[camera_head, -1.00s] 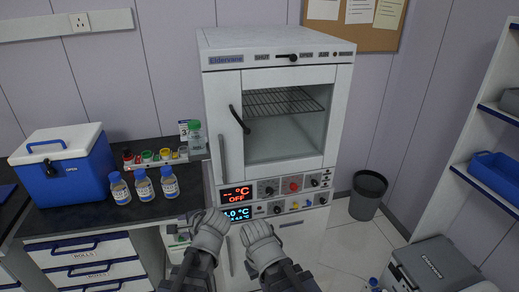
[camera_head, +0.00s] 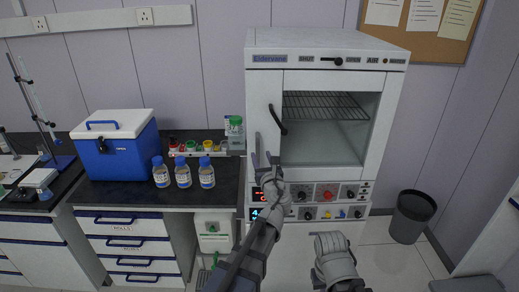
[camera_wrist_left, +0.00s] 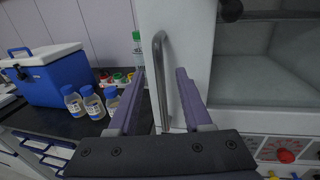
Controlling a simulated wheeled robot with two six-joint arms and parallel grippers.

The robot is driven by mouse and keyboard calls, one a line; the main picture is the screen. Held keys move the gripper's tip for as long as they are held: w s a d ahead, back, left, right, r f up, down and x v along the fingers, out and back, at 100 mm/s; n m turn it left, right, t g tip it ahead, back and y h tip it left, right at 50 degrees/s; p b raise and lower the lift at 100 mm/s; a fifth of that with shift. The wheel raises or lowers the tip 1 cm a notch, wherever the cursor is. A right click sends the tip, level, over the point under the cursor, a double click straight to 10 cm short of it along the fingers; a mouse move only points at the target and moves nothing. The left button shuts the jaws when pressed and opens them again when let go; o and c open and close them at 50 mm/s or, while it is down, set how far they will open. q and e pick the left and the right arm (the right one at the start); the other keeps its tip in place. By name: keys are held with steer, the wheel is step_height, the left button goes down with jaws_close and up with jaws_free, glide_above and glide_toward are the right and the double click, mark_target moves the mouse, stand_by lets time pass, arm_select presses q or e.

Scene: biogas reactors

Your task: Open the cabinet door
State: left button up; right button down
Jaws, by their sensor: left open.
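The white cabinet (camera_head: 327,45) stands against the wall with its door shut. The door has a window, a black handle (camera_head: 277,120) and, at its left edge, a thin grey vertical bar handle (camera_head: 258,146). My left gripper (camera_head: 264,160) is open in front of the lower left of the door, at the bar. In the left wrist view the open left gripper (camera_wrist_left: 161,75) has the bar handle (camera_wrist_left: 161,85) showing between its fingers; I cannot tell how deep the bar sits between them. My right arm's end (camera_head: 335,258) is low in front of the cabinet; its jaws are unclear.
A control panel (camera_head: 330,193) with knobs and red and blue displays sits below the door. Left of it a black counter (camera_head: 120,195) holds a blue cooler (camera_head: 118,150), blue-capped bottles (camera_head: 184,175) and a green-capped bottle (camera_head: 236,130). A dark bin (camera_head: 411,218) stands right.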

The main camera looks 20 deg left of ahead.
mark_target(258, 149)
arm_select(q)
steer(key=x, duration=0.6)
steer(key=shift+w+a, duration=0.1)
steer(key=shift+a, duration=0.05)
jaws_close()
stand_by(1.2)
